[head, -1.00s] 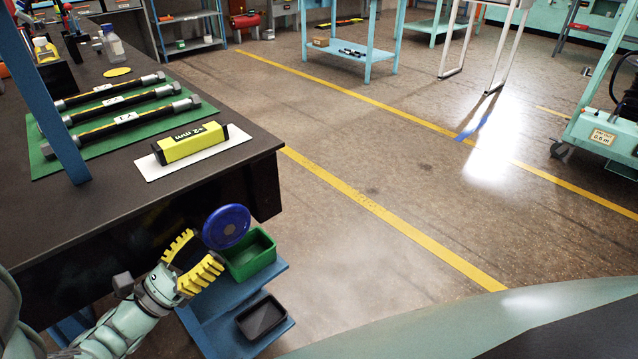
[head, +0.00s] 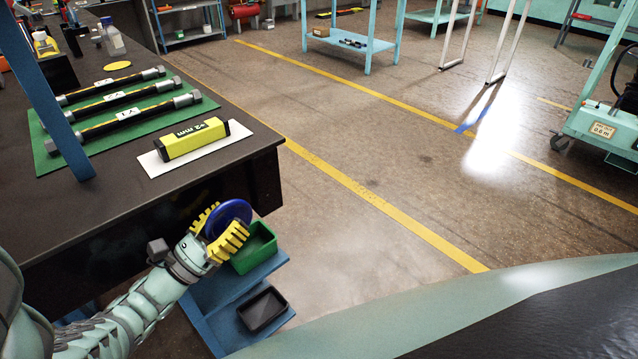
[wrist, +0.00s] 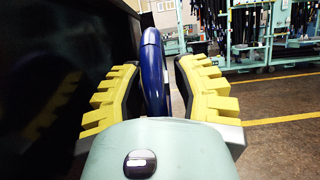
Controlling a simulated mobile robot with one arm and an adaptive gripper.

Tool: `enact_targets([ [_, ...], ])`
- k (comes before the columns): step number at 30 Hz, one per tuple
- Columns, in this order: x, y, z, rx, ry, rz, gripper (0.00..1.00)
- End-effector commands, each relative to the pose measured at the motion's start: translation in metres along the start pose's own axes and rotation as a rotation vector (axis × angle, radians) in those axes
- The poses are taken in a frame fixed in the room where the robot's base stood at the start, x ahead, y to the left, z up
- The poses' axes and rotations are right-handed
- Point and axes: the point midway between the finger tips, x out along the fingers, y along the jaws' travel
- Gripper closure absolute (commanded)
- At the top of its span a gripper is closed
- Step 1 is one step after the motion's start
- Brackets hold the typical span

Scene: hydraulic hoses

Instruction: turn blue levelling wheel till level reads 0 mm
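The blue levelling wheel (head: 230,213) is at the bench's front right side, below the top. My gripper (head: 223,227) has its yellow fingers on either side of the wheel. In the wrist view the wheel (wrist: 153,72) stands edge-on between my fingers (wrist: 158,92), with a narrow gap showing at each side, so my gripper looks open around it. Part of the wheel is hidden by the finger and my wrist housing. The yellow level (head: 193,139) lies on a white plate (head: 154,165) on the bench top and reads +2 mm.
Several hoses lie on a green mat (head: 60,161) on the dark bench (head: 110,217). Beneath the wheel, a blue shelf (head: 215,293) holds a green bin (head: 256,250) and a black tray (head: 262,310). A blue post (head: 45,95) stands at left. Open floor is to the right.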

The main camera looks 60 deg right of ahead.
Motion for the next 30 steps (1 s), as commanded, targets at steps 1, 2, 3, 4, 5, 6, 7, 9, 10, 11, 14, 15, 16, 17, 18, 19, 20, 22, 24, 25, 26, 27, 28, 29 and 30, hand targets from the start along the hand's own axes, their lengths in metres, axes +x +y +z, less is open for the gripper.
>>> enact_targets([
  [1, -0.0001, 0.0001, 0.0000, 0.000, 0.000, 0.000, 0.79],
  [2, -0.0001, 0.0001, 0.0000, 0.000, 0.000, 0.000, 0.82],
  [3, -0.0001, 0.0001, 0.0000, 0.000, 0.000, 0.000, 0.86],
  [4, -0.0001, 0.0001, 0.0001, 0.000, 0.000, 0.000, 0.89],
  [5, -0.0001, 0.0001, 0.0000, 0.000, 0.000, 0.000, 0.92],
  [6, -0.0002, 0.0001, 0.0000, 0.000, 0.000, 0.000, 0.96],
  [7, -0.0002, 0.0001, 0.0000, 0.000, 0.000, 0.000, 0.99],
  [9, -0.0001, 0.0000, 0.0001, 0.000, 0.000, 0.000, 1.00],
  [10, -0.0001, 0.0000, 0.0001, 0.000, 0.000, 0.000, 1.00],
  [11, 0.0000, 0.0000, 0.0001, 0.000, 0.000, 0.000, 1.00],
  [14, 0.0000, -0.0001, 0.0001, 0.000, 0.000, 0.000, 1.00],
  [15, 0.0001, -0.0001, 0.0003, 0.000, 0.000, 0.000, 1.00],
  [16, 0.0003, -0.0001, 0.0005, 0.000, 0.001, -0.001, 1.00],
  [17, 0.0005, -0.0002, 0.0009, 0.000, 0.003, -0.001, 1.00],
  [18, 0.0008, -0.0002, 0.0014, 0.000, 0.008, -0.001, 1.00],
  [19, 0.0010, -0.0002, 0.0019, 0.000, 0.013, -0.001, 1.00],
  [20, 0.0012, -0.0003, 0.0024, 0.000, 0.020, -0.002, 1.00],
  [22, 0.0019, -0.0005, 0.0038, -0.001, 0.042, -0.003, 1.00],
  [24, 0.0026, -0.0009, 0.0054, -0.001, 0.074, -0.005, 1.00],
  [25, 0.0028, -0.0010, 0.0062, -0.001, 0.090, -0.005, 1.00],
  [26, 0.0031, -0.0010, 0.0068, -0.001, 0.107, -0.005, 1.00],
  [27, 0.0035, -0.0009, 0.0074, -0.002, 0.133, -0.005, 1.00],
  [28, 0.0039, -0.0008, 0.0076, -0.002, 0.154, -0.004, 1.00],
  [29, 0.0041, -0.0008, 0.0078, -0.003, 0.175, -0.004, 1.00],
  [30, 0.0045, -0.0010, 0.0083, -0.003, 0.203, -0.005, 1.00],
])
